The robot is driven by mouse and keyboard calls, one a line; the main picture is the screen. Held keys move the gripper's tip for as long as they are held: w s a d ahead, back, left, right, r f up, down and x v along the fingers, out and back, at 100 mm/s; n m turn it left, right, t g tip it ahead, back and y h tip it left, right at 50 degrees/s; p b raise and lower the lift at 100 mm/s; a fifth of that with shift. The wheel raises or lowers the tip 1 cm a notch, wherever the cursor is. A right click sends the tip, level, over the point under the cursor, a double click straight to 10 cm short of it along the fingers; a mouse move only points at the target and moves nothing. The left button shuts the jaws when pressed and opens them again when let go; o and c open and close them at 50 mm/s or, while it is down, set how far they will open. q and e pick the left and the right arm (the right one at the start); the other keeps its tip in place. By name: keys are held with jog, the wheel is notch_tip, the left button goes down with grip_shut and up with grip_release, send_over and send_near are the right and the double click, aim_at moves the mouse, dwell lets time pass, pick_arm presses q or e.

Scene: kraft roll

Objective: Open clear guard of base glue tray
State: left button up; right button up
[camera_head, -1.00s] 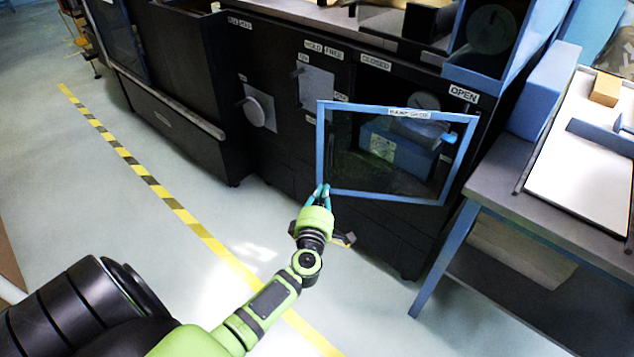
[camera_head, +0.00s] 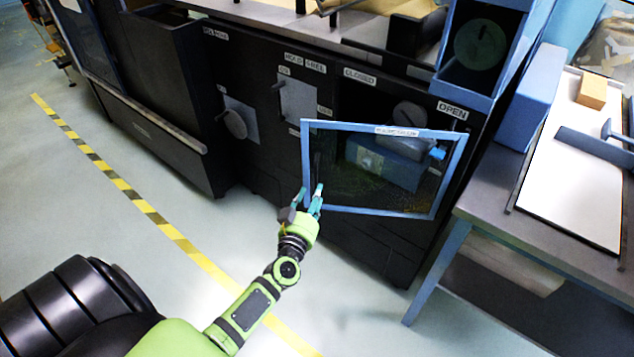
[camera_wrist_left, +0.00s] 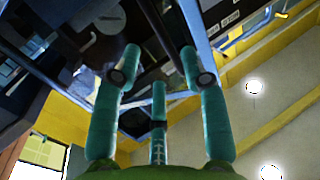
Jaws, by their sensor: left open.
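The clear guard (camera_head: 345,126) is a see-through panel in a blue frame, standing out from the front of a dark machine. A blue box (camera_head: 400,168) shows through it; I cannot tell whether this is the base glue tray. My left gripper (camera_head: 308,196) is at the guard's lower left corner, its teal fingers spread on either side of the left frame bar in the picture. I cannot tell whether they touch it. In the left wrist view the fingers (camera_wrist_left: 162,72) are apart, with nothing clearly held between them. My right gripper is out of view.
The dark machine carries a CLOSED label (camera_head: 360,76), an OPEN label (camera_head: 452,110) and a round knob (camera_head: 236,124). A grey table (camera_head: 490,200) with a white board stands at the right. Floor left of my arm is clear, with a striped line (camera_head: 130,195).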

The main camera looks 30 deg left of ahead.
pick_arm(q)
jog(key=shift+b+x, duration=0.35)
jog(key=shift+x, duration=2)
grip_shut()
jog(key=shift+s+d, duration=0.25)
jog(key=shift+d, duration=0.1)
